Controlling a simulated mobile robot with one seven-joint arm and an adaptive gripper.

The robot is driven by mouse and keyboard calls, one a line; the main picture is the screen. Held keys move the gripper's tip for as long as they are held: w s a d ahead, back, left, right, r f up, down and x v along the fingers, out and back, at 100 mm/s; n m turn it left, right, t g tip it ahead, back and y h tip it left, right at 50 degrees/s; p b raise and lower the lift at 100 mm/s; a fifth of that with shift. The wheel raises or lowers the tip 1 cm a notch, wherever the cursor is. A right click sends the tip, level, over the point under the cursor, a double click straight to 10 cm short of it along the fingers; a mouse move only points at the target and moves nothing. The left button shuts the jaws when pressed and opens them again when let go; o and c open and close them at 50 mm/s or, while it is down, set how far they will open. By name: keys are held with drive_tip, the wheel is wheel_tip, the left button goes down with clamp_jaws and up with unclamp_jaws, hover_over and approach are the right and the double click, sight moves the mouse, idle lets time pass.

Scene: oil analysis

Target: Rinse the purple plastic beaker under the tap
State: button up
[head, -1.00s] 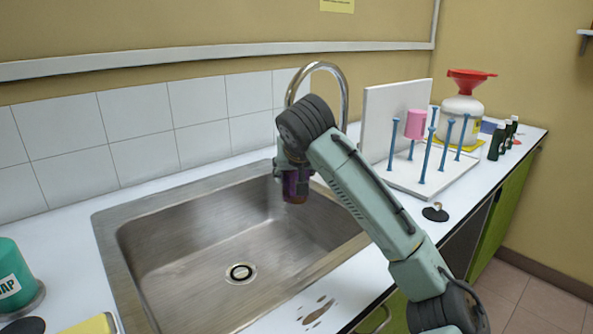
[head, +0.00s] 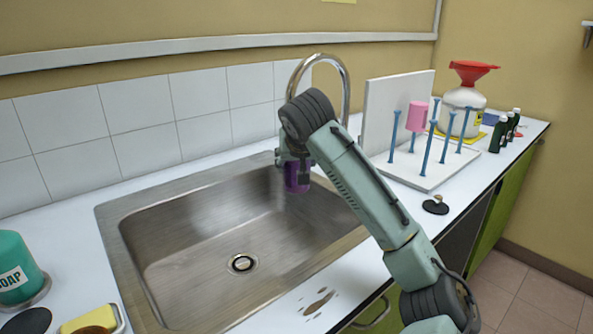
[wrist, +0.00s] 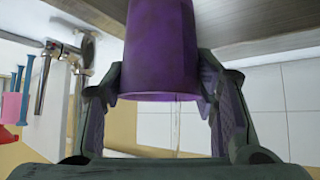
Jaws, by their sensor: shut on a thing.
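The purple plastic beaker (head: 297,178) is held over the back right part of the sink (head: 190,262), below the curved metal tap (head: 346,84). My gripper (wrist: 160,82) is shut on the beaker, one finger on each side, in the wrist view. There the beaker (wrist: 160,45) is smooth purple with faint darker marks. A thin pale vertical line shows just past its rim; I cannot tell for sure that it is water. My arm hides part of the tap and the gripper in the head view.
A pegboard rack (head: 398,113) with a pink beaker (head: 417,116) stands right of the sink. A green soap bottle (head: 15,270) and a sponge (head: 92,320) sit at left. A brown stain (head: 319,303) marks the front counter.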

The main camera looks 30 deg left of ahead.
drive_tip(key=shift+w+d, duration=0.1)
drive_tip(key=shift+w+d, duration=0.2)
drive_tip(key=shift+d, duration=0.15)
drive_tip(key=shift+a, duration=0.1)
drive_tip(key=shift+s+a+p, duration=0.35)
drive_tip(key=shift+a, duration=0.1)
drive_tip(key=s+d+b, duration=0.1)
drive_tip(key=s+d, duration=0.3)
drive_tip(key=s, duration=0.2)
drive_tip(key=shift+s+d, duration=0.3)
idle(0.5)
idle(1.2)
